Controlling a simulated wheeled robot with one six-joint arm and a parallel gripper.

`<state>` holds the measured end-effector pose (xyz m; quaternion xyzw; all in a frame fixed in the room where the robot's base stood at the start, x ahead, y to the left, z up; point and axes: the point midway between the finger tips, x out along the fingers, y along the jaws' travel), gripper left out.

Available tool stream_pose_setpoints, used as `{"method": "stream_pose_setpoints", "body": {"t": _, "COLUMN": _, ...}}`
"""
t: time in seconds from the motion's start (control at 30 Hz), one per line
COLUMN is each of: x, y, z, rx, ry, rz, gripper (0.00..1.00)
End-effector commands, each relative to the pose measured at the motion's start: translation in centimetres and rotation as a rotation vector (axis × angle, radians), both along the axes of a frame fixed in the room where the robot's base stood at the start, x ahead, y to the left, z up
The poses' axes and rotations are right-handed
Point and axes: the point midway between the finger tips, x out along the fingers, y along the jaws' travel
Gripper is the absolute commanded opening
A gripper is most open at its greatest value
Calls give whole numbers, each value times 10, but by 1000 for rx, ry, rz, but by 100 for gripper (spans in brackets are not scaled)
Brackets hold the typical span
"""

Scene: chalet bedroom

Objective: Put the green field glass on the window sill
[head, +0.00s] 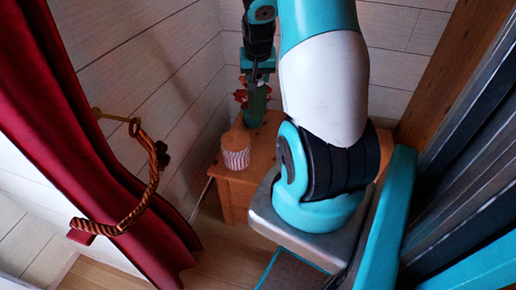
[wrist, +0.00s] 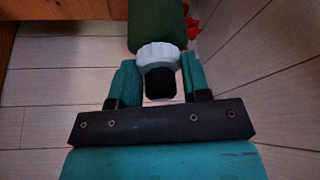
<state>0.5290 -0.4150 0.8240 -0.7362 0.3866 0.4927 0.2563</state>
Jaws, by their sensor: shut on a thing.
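The green field glass (wrist: 156,22) has a dark green body, a pale grey ring and a black end piece. In the wrist view my gripper (wrist: 160,68) has a teal finger on each side of the ring and is shut on the field glass. In the head view my gripper (head: 257,78) points down, with the green field glass (head: 257,103) hanging below it, over or beside the wooden nightstand (head: 237,177). I cannot tell whether it touches the top. No window sill can be made out in either view.
A striped pot (head: 236,150) with a tan top stands on the nightstand. Something red (head: 240,97) is just behind the field glass; the wrist view shows red (wrist: 192,27) too. A red curtain (head: 85,120) with a rope tieback (head: 152,180) hangs at left. Plank walls close the corner.

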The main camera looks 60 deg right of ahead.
Motion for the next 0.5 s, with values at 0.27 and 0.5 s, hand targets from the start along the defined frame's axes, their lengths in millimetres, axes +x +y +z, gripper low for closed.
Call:
{"method": "stream_pose_setpoints", "body": {"t": 0.27, "x": -6, "y": -6, "z": -37, "rx": 4, "ry": 3, "rz": -24, "gripper": 0}}
{"method": "stream_pose_setpoints", "body": {"t": 0.5, "x": -6, "y": -5, "z": -106, "rx": 4, "ry": 3, "rz": -23, "gripper": 0}}
